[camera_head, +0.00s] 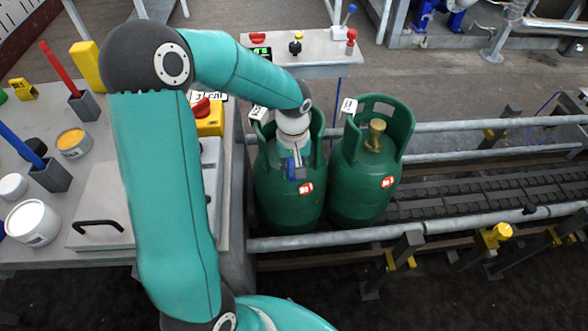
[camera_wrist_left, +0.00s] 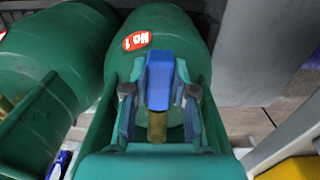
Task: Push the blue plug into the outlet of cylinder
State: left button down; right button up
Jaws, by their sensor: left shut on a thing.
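Two green gas cylinders stand side by side at the conveyor's left end. My left gripper (camera_head: 293,166) reaches into the collar of the left cylinder (camera_head: 285,205). In the left wrist view, my left gripper (camera_wrist_left: 160,104) is shut on the blue plug (camera_wrist_left: 159,80), a finger on each side. The brass outlet (camera_wrist_left: 157,127) shows directly against the plug's lower end in that view; I cannot tell how far the plug is in. The right cylinder (camera_head: 360,192) has its brass valve (camera_head: 375,135) bare. My right gripper is not in view.
Metal rails (camera_head: 470,127) flank the dark conveyor, which is clear to the right. A grey workbench (camera_head: 110,185) on the left holds cans, a red rod (camera_head: 60,70) and a yellow block (camera_head: 87,66). A control panel (camera_head: 325,50) stands behind the cylinders.

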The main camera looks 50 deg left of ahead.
pick_arm(q)
jog(key=shift+w+a, duration=0.15)
jog(key=c, duration=1.4)
grip_release()
jog(key=o, duration=0.5)
jog(key=shift+o, duration=0.2)
